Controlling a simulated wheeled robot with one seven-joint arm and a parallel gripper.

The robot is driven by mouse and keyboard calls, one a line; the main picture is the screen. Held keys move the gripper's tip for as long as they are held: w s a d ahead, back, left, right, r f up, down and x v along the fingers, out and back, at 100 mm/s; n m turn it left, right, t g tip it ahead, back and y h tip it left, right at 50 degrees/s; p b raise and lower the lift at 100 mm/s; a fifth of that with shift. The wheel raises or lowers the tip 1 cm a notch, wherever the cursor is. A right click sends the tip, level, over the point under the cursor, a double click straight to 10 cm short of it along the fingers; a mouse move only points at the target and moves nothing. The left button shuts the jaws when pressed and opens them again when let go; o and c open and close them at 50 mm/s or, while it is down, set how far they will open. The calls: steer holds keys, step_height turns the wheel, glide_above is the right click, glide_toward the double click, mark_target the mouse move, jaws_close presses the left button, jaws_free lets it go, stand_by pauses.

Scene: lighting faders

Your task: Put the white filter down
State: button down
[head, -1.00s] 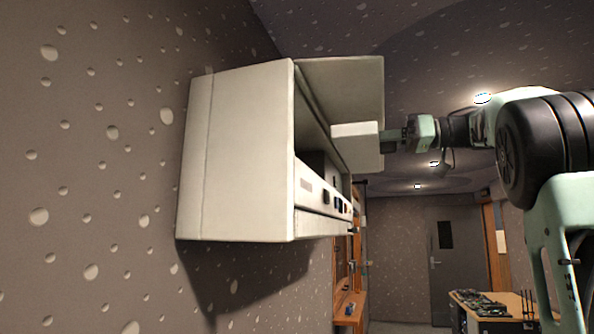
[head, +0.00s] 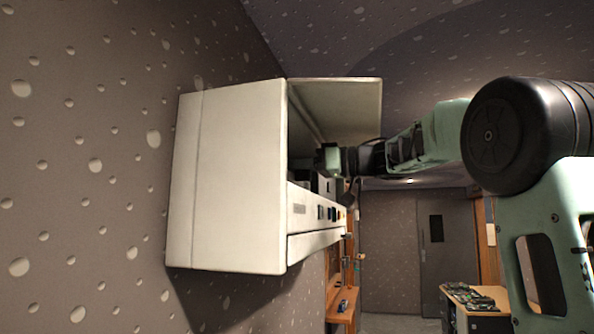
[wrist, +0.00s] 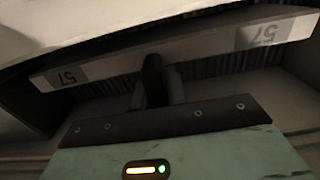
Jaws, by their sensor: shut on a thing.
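The white filter shows in the wrist view as a pale bar (wrist: 200,46) with a "57" label near each end and dark pleats beside it. My gripper (wrist: 154,72) is shut on the middle of this bar. In the head view my gripper (head: 326,160) reaches into the open white wall unit (head: 235,180) from the right. Its fingertips and most of the filter are hidden there behind the unit's side wall. I cannot tell whether the filter touches the floor of the unit.
The unit's raised lid (head: 345,105) stands over my gripper. Its front panel (head: 315,215) has several small buttons, below my gripper. A wooden desk (head: 475,300) with equipment and a grey door (head: 445,255) are far behind.

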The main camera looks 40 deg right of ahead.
steer(key=shift+s+f, duration=0.1)
steer(key=shift+f, duration=0.85)
steer(key=shift+f, duration=0.1)
steer(key=c, duration=1.4)
jaws_free()
steer(key=shift+d, duration=0.1)
steer(key=b+v, duration=0.3)
steer(key=v, duration=0.9)
steer(key=shift+b, duration=0.4)
